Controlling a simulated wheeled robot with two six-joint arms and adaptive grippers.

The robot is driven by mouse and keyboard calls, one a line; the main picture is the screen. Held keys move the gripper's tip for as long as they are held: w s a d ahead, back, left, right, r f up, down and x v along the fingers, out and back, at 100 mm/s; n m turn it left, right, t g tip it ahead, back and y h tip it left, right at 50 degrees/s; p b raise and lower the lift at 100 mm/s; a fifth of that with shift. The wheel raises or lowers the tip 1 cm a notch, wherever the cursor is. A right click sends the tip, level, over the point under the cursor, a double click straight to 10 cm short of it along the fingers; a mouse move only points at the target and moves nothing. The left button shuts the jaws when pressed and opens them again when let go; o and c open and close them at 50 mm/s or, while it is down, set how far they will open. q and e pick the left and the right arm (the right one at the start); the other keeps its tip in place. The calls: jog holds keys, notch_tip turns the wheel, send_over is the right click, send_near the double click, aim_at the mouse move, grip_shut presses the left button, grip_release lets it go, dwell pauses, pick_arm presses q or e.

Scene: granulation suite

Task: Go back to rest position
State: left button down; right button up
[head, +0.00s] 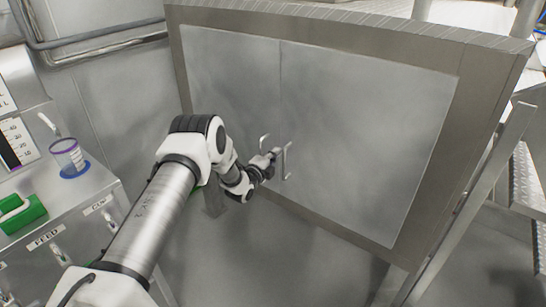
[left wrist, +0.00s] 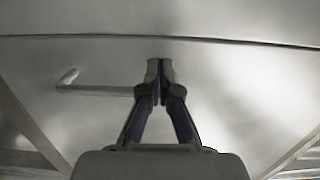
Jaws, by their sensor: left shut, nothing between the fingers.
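My left gripper (head: 273,155) is shut and empty, in front of a steel cabinet with two flat doors. It is close to the two door handles, the left handle (head: 263,143) and the right handle (head: 287,162). I cannot tell whether it touches either. The left door (head: 225,75) and the right door (head: 365,120) look closed, with a thin seam between them. In the left wrist view, the closed fingertips (left wrist: 160,78) point at the door seam, and one bar handle (left wrist: 98,90) shows left of them. My right gripper is not in view.
At the left stands a steel control cabinet (head: 75,205) with labelled knobs, a green object (head: 22,213) and a clear, purple-rimmed cup (head: 68,157). Metal steps and a slanted rail (head: 470,200) are at the right. The floor (head: 290,265) below the doors is clear.

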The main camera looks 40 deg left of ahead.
pick_arm(q)
jog(key=s+p, duration=0.1)
jog(key=s, duration=1)
jog(key=d+m+g+h+p, duration=0.1)
jog(key=d+m+h+p, duration=0.3)
jog(key=d, duration=0.6)
jog(key=s+d+f+n+g+p, duration=0.3)
jog(key=s+d+f+n+g, duration=0.15)
jog(key=s+d, duration=0.5)
jog(key=s+d+f+n+g+y+p, duration=0.1)
jog(key=s+n+g, duration=0.5)
jog(key=s, duration=0.8)
jog(key=s+d+f+n+g+y, duration=0.1)
jog(key=s+d+f+n+g, duration=0.2)
jog(key=s+n+g, duration=0.3)
jog(key=s+n, duration=0.5)
jog(key=s, duration=0.4)
jog(key=shift+d+f+g+p, duration=0.2)
jog(key=shift+g+p, duration=0.15)
jog(key=shift+p, duration=0.05)
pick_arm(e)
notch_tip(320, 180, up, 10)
